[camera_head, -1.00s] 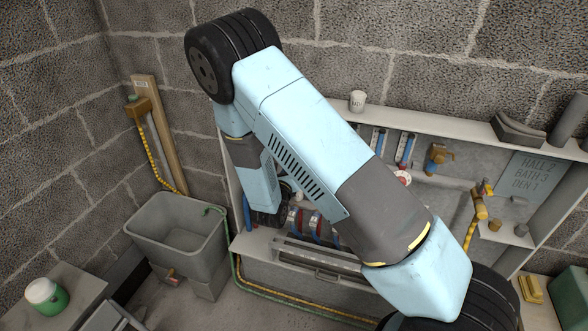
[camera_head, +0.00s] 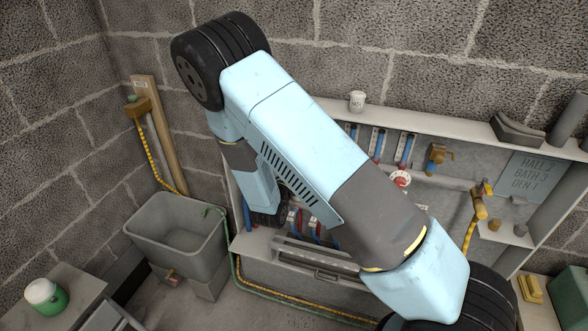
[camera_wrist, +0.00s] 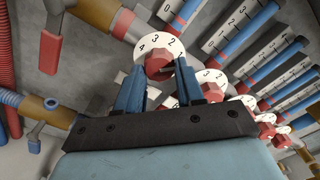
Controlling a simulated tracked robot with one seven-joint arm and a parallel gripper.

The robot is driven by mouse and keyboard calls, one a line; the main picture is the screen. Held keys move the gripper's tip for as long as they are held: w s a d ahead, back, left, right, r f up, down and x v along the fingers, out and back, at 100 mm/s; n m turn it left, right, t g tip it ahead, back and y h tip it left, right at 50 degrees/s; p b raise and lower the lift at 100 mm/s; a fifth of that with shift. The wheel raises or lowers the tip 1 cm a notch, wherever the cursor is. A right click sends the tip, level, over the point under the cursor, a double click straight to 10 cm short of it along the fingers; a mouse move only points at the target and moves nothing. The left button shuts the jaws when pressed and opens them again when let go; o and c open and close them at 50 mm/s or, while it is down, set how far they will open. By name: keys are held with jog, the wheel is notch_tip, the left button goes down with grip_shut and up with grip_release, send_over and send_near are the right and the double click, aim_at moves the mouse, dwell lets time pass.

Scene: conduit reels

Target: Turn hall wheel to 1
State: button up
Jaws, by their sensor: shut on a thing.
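In the wrist view, a red knob (camera_wrist: 157,64) sits on a round white dial marked 4, 3, 2, 1 (camera_wrist: 150,43). My gripper (camera_wrist: 158,76) has its two blue fingers on either side of the knob and is shut on it. The wheel's name does not show, and I cannot tell which number it is set to. In the head view my arm covers the gripper and the held wheel. A sign (camera_head: 532,170) there reads HALL 2, BATH 3, DEN 1.
More red-knobbed dials (camera_wrist: 213,84) run in a row to the right of the gripper, close to it. Red-and-blue gauge tubes (camera_wrist: 237,36) lie above them. A red-handled valve (camera_wrist: 50,50) is at the left. A grey tub (camera_head: 172,240) stands left of the panel.

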jog(key=o, duration=1)
jog(key=shift+o, duration=0.2)
jog(key=v, duration=1.4)
jog(key=shift+w, duration=0.1)
jog(key=s+d+r+m+g+h, duration=0.2)
jog(key=d+r+m+g+h, duration=0.1)
jog(key=d+r+m+g, duration=0.55)
jog(key=s+d+r+m+g+h, duration=0.25)
jog(key=d+r+m+g, duration=0.25)
jog(key=d+r+m, duration=0.65)
jog(key=s+d+r+m+t+y, duration=0.1)
jog(key=s+d+r+m+y, duration=0.2)
jog(key=s+r+m+y, duration=0.3)
jog(key=s+d+r+m+t+y, duration=0.1)
jog(key=s+d+r+m+y, duration=0.2)
jog(key=m, duration=1.2)
jog(key=s+r+y, duration=0.2)
jog(key=s+r, duration=0.2)
jog(key=s, duration=0.2)
jog(key=shift+s+r+y, duration=0.35)
jog(key=shift+r, duration=0.05)
